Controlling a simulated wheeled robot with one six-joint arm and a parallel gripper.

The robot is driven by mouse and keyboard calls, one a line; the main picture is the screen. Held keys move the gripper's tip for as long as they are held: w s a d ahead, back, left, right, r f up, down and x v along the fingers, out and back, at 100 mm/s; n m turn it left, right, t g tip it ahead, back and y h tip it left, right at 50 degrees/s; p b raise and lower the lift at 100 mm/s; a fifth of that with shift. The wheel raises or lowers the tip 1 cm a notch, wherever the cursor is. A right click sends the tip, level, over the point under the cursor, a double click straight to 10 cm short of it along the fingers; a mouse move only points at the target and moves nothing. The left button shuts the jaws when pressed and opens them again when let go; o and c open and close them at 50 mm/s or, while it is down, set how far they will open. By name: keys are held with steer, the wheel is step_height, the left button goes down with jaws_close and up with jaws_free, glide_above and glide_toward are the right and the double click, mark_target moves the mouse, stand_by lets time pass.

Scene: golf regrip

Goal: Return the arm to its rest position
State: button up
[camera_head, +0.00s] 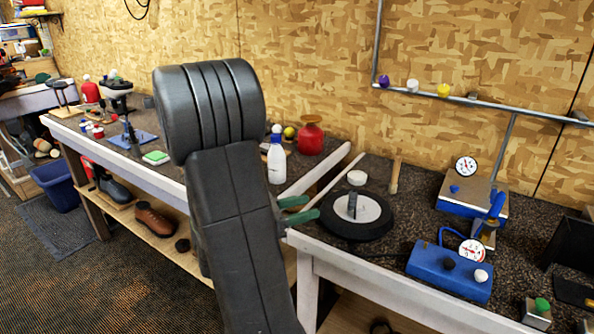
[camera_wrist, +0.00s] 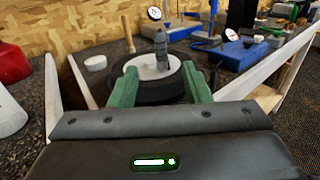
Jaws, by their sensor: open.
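My gripper (camera_head: 306,208) shows in the head view as two green fingers by the table's front edge, beside a round black turntable-like base with a white disc (camera_head: 372,212). My dark arm stands large in the middle of the head view and hides part of the benches. In the wrist view my gripper (camera_wrist: 158,80) has its green fingers wide apart with nothing held between them. A small dark grey upright piece (camera_wrist: 161,50) stands on the white disc beyond the fingers; it also shows in the head view (camera_head: 352,204).
A white bottle (camera_head: 276,162) and a red pot (camera_head: 310,137) stand left of the disc. A blue box with a gauge (camera_head: 450,270) and a blue gauge stand (camera_head: 470,196) stand to the right. A metal rail (camera_head: 480,101) runs above. Open floor (camera_head: 100,275) lies at left.

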mark_target(354, 192)
steer(key=shift+p+x, duration=0.4)
steer(key=shift+x, duration=6.35)
steer(key=shift+a, duration=0.15)
steer(key=v, duration=1.4)
steer(key=x, duration=1.4)
step_height(354, 192, up, 2)
steer(key=shift+r+p, duration=0.2)
steer(key=shift+p, duration=0.9)
step_height(354, 192, up, 4)
steer(key=p, duration=0.3)
steer(key=shift+f, duration=0.2)
steer(key=shift+s+d, duration=0.1)
steer(key=shift+d, duration=0.1)
